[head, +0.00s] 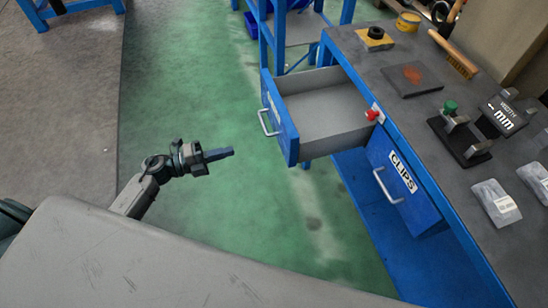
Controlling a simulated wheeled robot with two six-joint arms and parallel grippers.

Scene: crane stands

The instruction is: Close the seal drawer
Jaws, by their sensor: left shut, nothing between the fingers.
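An open blue drawer (282,122) with a grey, empty-looking tray sticks out of the workbench; its front faces left and carries a metal handle (268,122). The label on this front is too oblique to read. A drawer marked CLIPS (402,195) is nearer to me in the same bench. My left gripper (228,153) is shut and empty, to the left of the open drawer's front and apart from it. My right gripper is not in view.
The workbench top (440,110) holds a brush (455,55), a gauge stand (460,135) and bagged parts (495,202). A red knob (373,114) sits by the drawer's right edge. Green floor (190,85) is clear around my left gripper.

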